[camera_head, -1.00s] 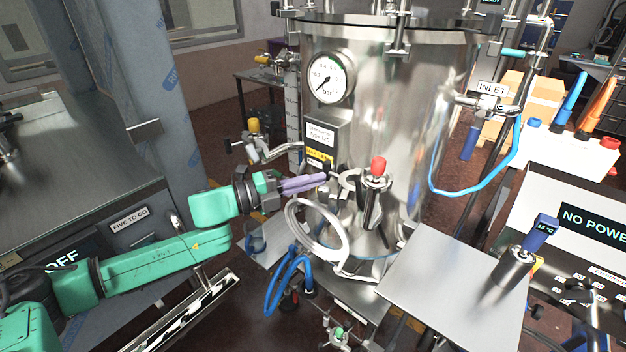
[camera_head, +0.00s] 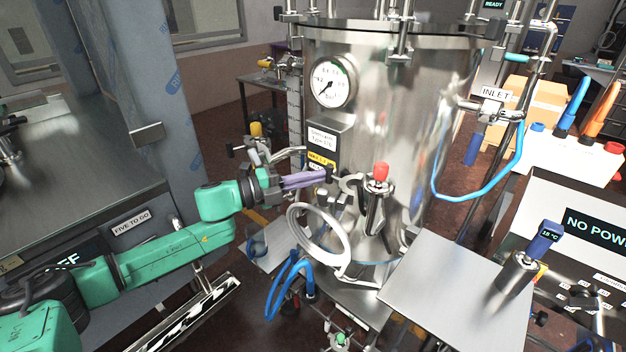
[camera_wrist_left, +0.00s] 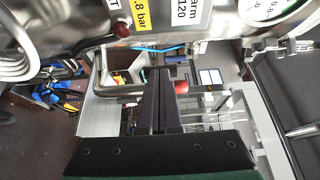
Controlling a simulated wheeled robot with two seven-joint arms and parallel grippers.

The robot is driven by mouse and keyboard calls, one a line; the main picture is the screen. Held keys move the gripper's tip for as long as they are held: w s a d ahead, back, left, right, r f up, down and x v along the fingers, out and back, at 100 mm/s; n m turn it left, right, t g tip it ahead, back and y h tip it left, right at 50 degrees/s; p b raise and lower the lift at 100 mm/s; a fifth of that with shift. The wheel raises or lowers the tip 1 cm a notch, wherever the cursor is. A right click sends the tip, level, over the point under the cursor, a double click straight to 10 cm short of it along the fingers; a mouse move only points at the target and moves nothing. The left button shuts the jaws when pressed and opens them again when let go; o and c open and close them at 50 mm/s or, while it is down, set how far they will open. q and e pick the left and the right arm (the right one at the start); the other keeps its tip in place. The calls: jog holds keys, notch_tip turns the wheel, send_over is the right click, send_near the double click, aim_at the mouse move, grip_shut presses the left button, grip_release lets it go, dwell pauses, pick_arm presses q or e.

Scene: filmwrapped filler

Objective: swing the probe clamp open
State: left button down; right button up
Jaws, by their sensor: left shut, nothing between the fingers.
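My left gripper (camera_head: 329,175) reaches in from the left with its purple fingers shut and empty. Its tips are close to the metal clamp (camera_head: 352,183) at the front of the steel vessel, left of the red-capped probe (camera_head: 372,212). I cannot tell whether the tips touch the clamp or whether it is open. In the left wrist view, the shut fingers (camera_wrist_left: 160,85) point forward beside a metal bar, with a red part (camera_wrist_left: 182,88) partly hidden behind them. My right gripper is not in view.
The steel vessel (camera_head: 400,110) fills the middle, with a pressure gauge (camera_head: 333,82) above the gripper. A pale ring (camera_head: 294,218) hangs just below the fingers. A flat metal plate (camera_head: 440,285) stands at lower right. A valve (camera_head: 255,130) and piping sit behind the gripper.

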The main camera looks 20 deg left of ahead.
pick_arm(q)
jog(key=shift+w+a, duration=0.2)
jog(key=shift+w, duration=0.9)
jog(key=shift+f, duration=0.1)
